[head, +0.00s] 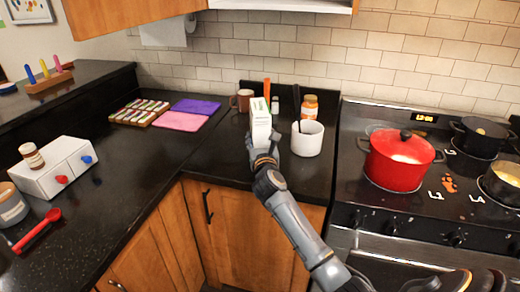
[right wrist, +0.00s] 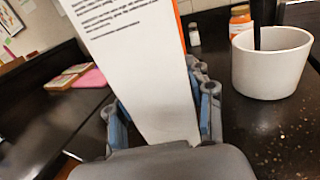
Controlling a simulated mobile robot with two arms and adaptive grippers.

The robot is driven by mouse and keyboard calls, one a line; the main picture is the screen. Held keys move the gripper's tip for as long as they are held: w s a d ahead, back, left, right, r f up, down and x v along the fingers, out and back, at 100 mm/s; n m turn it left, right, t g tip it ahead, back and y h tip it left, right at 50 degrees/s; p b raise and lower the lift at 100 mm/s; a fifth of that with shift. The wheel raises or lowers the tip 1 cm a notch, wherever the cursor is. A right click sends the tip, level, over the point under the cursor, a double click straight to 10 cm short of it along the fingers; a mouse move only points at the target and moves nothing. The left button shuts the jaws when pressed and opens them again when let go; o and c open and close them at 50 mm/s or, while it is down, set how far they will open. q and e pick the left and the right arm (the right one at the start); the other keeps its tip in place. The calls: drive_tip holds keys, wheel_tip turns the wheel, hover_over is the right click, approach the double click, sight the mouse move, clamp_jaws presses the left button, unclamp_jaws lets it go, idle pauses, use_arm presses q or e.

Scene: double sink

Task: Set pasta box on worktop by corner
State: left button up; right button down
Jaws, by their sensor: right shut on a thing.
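The pasta box (head: 261,118) is upright in the head view, above the black worktop (head: 225,157) near the corner. Its printed white face and an orange side edge fill the middle of the right wrist view (right wrist: 145,65), where it looks tilted. My right gripper (head: 262,148) is shut on the lower part of the box, with a finger on each side in the right wrist view (right wrist: 160,122). The box's bottom is hidden by the gripper, and I cannot tell whether it touches the worktop. My left gripper is not in view.
A brown mug (head: 242,100) is behind left. Purple (head: 197,106) and pink (head: 181,122) mats lie left. A red pot (head: 397,162) sits on the stove. Worktop left of the box is clear.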

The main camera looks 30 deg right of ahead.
drive_tip(key=shift+w+d+f, duration=0.1)
drive_tip(key=shift+w+f, duration=0.05)
drive_tip(key=shift+w+f+b, duration=0.15)
drive_tip(key=shift+f+b, duration=0.15)
drive_tip(key=shift+f, duration=1.3)
drive_tip(key=shift+f, duration=0.15)
drive_tip(key=c, duration=0.5)
unclamp_jaws()
drive_tip(key=shift+f, duration=0.1)
